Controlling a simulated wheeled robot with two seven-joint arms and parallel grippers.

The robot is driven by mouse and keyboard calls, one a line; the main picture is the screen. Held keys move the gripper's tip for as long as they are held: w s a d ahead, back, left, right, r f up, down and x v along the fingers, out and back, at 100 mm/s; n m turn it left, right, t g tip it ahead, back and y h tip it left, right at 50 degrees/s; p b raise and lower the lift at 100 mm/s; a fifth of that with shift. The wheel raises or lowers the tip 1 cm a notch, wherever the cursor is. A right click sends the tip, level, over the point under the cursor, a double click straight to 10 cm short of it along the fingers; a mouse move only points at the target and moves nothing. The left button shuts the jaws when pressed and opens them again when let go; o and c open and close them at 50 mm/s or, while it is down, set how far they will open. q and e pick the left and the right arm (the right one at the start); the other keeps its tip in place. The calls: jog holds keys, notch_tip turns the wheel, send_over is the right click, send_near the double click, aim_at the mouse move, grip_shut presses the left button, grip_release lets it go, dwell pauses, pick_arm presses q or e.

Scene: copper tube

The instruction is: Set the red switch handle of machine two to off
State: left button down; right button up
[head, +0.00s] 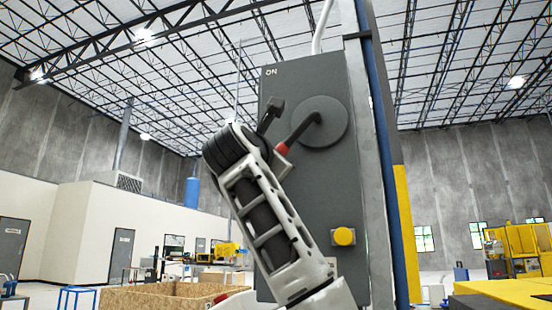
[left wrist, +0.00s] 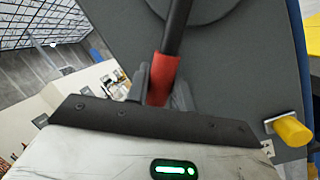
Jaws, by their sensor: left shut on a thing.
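The switch handle is a dark lever with a red grip (head: 282,149), on a round grey disc (head: 330,125) on the face of a tall dark grey switch box (head: 335,190). In the head view the lever slants down and left from the disc. An "ON" label shows at the box's upper left corner; the lower left of the box is partly hidden by my left arm. My left gripper (head: 279,158) is at the red grip. In the left wrist view the red grip (left wrist: 163,78) sits between the fingers of my left gripper (left wrist: 160,92), shut on it.
A yellow button (head: 344,236) sticks out of the box's lower right and also shows in the left wrist view (left wrist: 292,131). A blue and yellow post (head: 392,170) stands right of the box. A wooden crate (head: 160,298) is at the lower left.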

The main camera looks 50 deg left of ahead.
pick_arm(q)
jog(key=shift+w+f, duration=0.1)
jog(key=shift+f, duration=0.15)
jog(key=c, duration=1.6)
grip_release()
jog(key=o, duration=0.4)
jog(key=shift+r, duration=0.1)
jog(key=shift+c, duration=0.2)
pick_arm(e)
jog(key=shift+f, duration=0.15)
pick_arm(q)
jog(key=shift+d, duration=0.1)
jog(key=b+v, duration=0.3)
jog(key=v, duration=1.3)
pick_arm(e)
jog(key=shift+f, duration=0.5)
jog(key=shift+f, duration=0.1)
